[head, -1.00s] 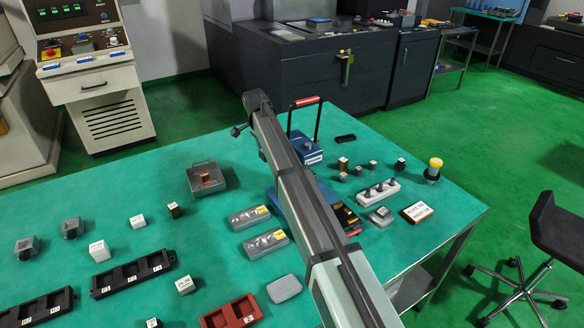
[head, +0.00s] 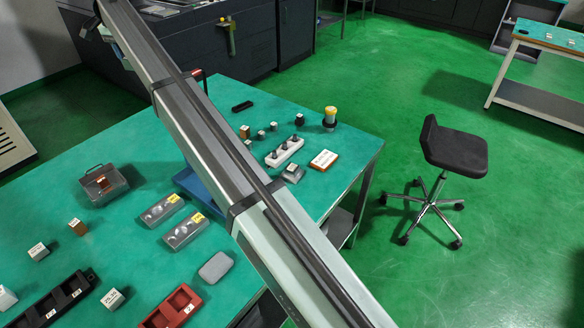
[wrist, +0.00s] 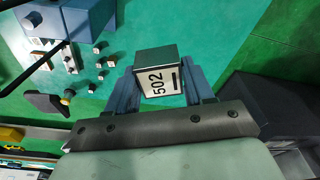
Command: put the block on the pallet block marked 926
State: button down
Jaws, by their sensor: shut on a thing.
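My gripper (wrist: 160,90) is shut on a block (wrist: 155,82) in the wrist view. The block has a dark green-grey side and a white face marked 502, which reads sideways. The blue-grey fingers stand on either side of it, and it looks clear of the table. In the head view my arm crosses to the upper left, and its gripper end is not clearly seen. No marking 926 is readable. Small marked blocks stand on the table, among them a white one (head: 38,252), another white one (head: 112,299) and a brown one (head: 78,227).
The green table (head: 150,120) holds a grey tray (head: 103,185), two clear-lidded cases (head: 185,231), a red tray (head: 172,308), a black tray (head: 50,308), a white rack (head: 285,151) and a yellow-topped button (head: 330,117). A stool (head: 450,150) stands right of it.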

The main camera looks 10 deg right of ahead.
jog(key=s+d+r+n, duration=0.1)
jog(key=d+r+n, duration=0.1)
jog(key=d+r, duration=0.55)
jog(key=m, duration=0.6)
send_over(293, 167)
notch_tip(293, 167, down, 29)
jog(key=shift+h, duration=0.3)
jog(key=shift+s+a+f, duration=0.1)
jog(key=shift+a+f, duration=0.05)
jog(key=shift+f, duration=2.45)
jog(key=shift+s+a+f, duration=0.1)
jog(key=shift+f, duration=2.45)
jog(key=shift+f, duration=0.15)
